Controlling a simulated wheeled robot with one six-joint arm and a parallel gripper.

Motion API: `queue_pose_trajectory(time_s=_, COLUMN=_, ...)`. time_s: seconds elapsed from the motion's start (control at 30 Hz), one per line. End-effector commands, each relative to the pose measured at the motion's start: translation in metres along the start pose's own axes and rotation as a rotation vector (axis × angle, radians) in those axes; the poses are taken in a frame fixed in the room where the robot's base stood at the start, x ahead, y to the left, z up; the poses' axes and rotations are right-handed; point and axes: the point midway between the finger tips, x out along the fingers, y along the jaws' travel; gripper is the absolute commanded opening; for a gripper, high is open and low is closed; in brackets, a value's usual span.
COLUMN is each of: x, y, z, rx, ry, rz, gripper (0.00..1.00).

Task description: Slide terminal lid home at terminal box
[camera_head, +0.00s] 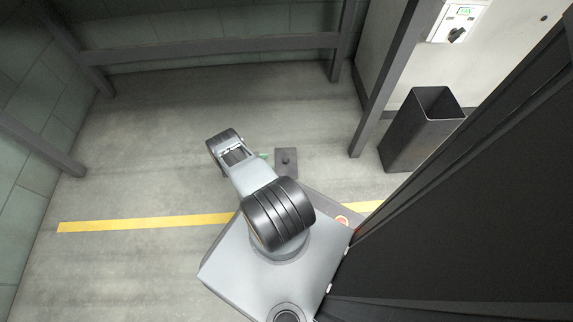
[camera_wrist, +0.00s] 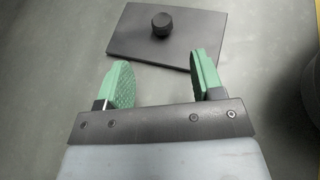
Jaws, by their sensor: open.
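The terminal lid appears as a flat dark grey rectangular plate with a round black knob. In the wrist view the lid (camera_wrist: 205,43) lies just beyond my fingertips, with its knob (camera_wrist: 162,24) farther out, roughly in line with the gap. My gripper (camera_wrist: 161,66) has its two green pads spread wide, with nothing between them; the right pad overlaps the lid's near edge in the picture, and I cannot tell whether they touch. In the head view the lid (camera_head: 281,170) shows beside my arm, and only a bit of green of my gripper (camera_head: 264,156) shows. I cannot make out the terminal box.
A dark open bin (camera_head: 425,130) stands at the right by the pale wall. A white switch box (camera_head: 458,20) with a green label and black knob is above it. Grey rails (camera_head: 210,47) frame the back. A yellow line (camera_head: 145,224) crosses the floor; the left floor is clear.

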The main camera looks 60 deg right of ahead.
Motion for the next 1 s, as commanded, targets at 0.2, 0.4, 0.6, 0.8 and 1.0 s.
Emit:
queue_pose_trajectory(time_s=0.2, x=0.034, y=-0.001, z=-0.001, rx=0.001, ry=0.001, rz=-0.002, gripper=0.61)
queue_pose_trajectory(time_s=0.4, x=0.044, y=-0.001, z=0.0, rx=0.0, ry=0.001, rz=-0.001, gripper=0.61)
queue_pose_trajectory(time_s=0.6, x=0.066, y=-0.002, z=0.0, rx=0.001, ry=0.0, rz=-0.003, gripper=0.61)
queue_pose_trajectory(time_s=0.8, x=0.09, y=-0.002, z=0.001, rx=0.001, ry=0.001, rz=-0.002, gripper=0.61)
queue_pose_trajectory(time_s=1.0, x=0.096, y=-0.002, z=0.003, rx=0.001, ry=0.001, rz=0.0, gripper=0.61)
